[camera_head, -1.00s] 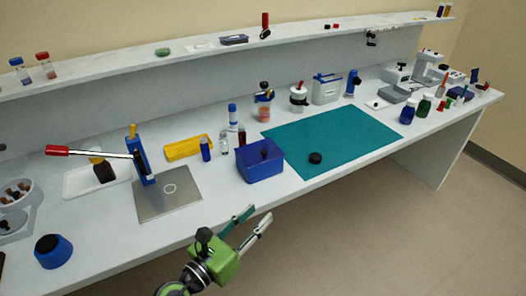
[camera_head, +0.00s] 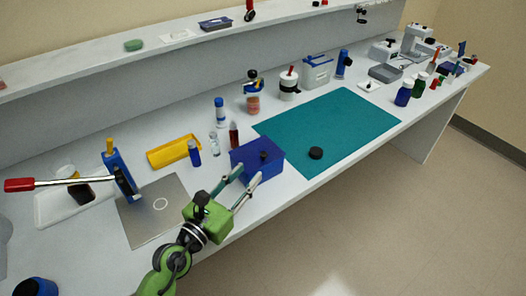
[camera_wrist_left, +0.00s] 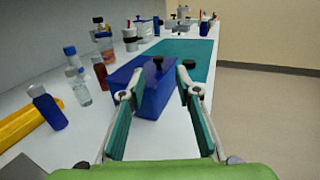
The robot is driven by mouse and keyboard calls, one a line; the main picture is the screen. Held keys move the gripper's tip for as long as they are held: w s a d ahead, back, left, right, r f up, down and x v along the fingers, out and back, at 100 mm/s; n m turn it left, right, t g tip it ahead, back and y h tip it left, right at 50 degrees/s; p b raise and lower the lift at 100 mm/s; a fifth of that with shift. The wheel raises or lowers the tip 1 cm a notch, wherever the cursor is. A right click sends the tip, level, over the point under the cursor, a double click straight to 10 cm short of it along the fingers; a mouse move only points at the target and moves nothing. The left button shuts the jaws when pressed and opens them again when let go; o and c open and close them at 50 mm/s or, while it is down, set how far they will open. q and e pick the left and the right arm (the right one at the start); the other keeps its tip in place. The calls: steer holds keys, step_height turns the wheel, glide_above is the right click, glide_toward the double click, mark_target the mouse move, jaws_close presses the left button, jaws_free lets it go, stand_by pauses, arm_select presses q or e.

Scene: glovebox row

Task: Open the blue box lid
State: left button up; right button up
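The blue box (camera_head: 262,170) stands on the white bench at the left edge of the teal mat. Its blue lid is on top with a small black knob (camera_head: 264,155); the lid looks shut. In the left wrist view the box (camera_wrist_left: 152,98) and the black knob (camera_wrist_left: 158,62) lie ahead, between and beyond the fingers. My left gripper (camera_head: 240,186) is open and empty, just in front of the box's near left side. In the left wrist view its two fingers (camera_wrist_left: 158,125) are spread wide. My right gripper is not in view.
The teal mat (camera_head: 335,118) holds a black round cap (camera_head: 316,153). Left of the box stand small bottles (camera_head: 234,134), a yellow tray (camera_head: 170,152) and a blue lever press (camera_head: 120,175) on a metal plate. The bench's front edge is below the gripper.

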mark_target(262, 157)
arm_select(q)
steer(key=x, duration=0.4)
steer(key=shift+w, duration=0.2)
steer(key=x, duration=0.4)
steer(key=shift+w+d, duration=0.2)
steer(key=shift+w, duration=0.1)
steer(key=shift+w+d+f, duration=0.1)
steer(key=shift+w, duration=0.15)
jaws_close()
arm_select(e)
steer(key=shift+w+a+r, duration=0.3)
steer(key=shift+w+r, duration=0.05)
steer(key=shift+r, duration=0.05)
